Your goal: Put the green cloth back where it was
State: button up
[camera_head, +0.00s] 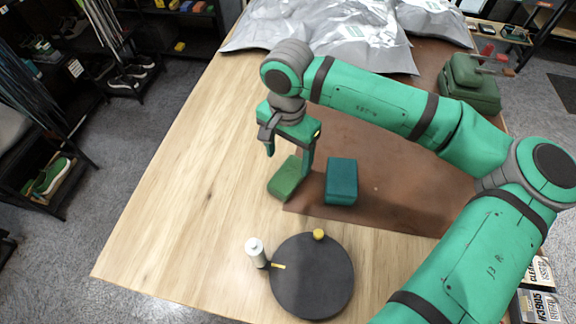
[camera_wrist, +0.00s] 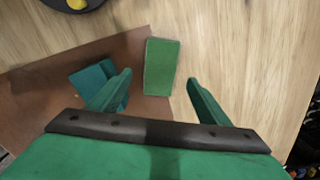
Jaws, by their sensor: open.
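The green cloth (camera_head: 285,178) is a folded, block-like piece at the left edge of the brown mat (camera_head: 390,165). In the wrist view the green cloth (camera_wrist: 162,66) lies ahead of and between the two fingers, across the border of mat and bare wood. My gripper (camera_head: 288,162) is open just above and beside the cloth; in the wrist view my gripper (camera_wrist: 158,78) has nothing clamped between its fingers. Whether a finger touches the cloth I cannot tell. A teal block (camera_head: 341,182) sits on the mat to the right; the teal block also shows in the wrist view (camera_wrist: 96,82).
A round black turntable (camera_head: 312,278) with a yellow knob (camera_head: 318,235) stands at the front, a white-topped bottle (camera_head: 255,252) at its left. Grey bags (camera_head: 320,30) cover the back; a dark green case (camera_head: 470,85) is back right. The wooden table (camera_head: 185,190) is clear on the left.

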notch_tip(320, 180, up, 5)
jog(key=shift+f, duration=0.1)
jog(key=shift+w, duration=0.1)
dwell(0.6)
